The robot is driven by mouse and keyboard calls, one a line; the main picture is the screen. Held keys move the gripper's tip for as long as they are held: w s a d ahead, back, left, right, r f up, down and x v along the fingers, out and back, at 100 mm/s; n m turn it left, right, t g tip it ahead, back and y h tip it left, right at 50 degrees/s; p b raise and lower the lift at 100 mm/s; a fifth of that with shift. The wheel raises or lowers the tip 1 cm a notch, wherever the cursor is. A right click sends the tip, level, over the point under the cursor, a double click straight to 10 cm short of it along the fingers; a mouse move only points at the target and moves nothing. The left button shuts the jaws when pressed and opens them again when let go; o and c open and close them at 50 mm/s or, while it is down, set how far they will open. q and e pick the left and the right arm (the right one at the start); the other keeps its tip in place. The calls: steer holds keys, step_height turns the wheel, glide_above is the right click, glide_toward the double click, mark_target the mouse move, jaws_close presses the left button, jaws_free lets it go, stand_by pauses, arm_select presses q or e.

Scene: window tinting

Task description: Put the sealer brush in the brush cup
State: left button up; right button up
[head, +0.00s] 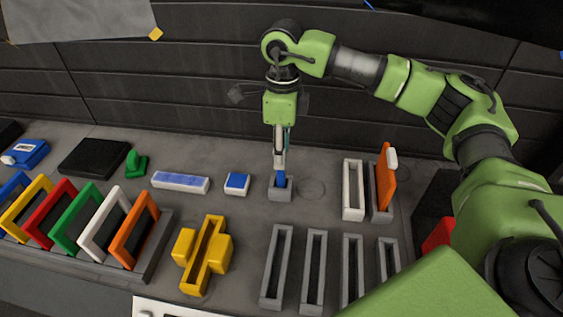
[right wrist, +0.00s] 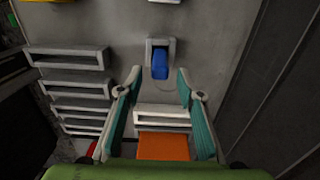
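The brush cup (head: 279,195) is a small square grey holder on the bench. A blue upright piece, which looks like the sealer brush (head: 281,180), stands in it. In the right wrist view the blue brush (right wrist: 160,65) sits inside the grey rim of the cup (right wrist: 150,43). My right gripper (head: 280,168) points down just above the brush. In the right wrist view my right gripper (right wrist: 160,74) has its fingers spread, with a gap between them and nothing held. The brush shows just beyond the fingertips, apart from them. The brush's lower end is hidden in the cup. My left gripper is not in view.
A blue and white block (head: 237,183) lies left of the cup. A white slotted frame (head: 352,190) and an upright orange piece (head: 384,185) stand to the right. Empty grey slots (head: 276,267) and a yellow holder (head: 186,246) stand in front. A dark wall rises behind.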

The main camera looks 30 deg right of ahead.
step_height(320, 180, up, 8)
steer(key=b, duration=0.1)
steer(key=shift+r, duration=0.15)
stand_by(0.5)
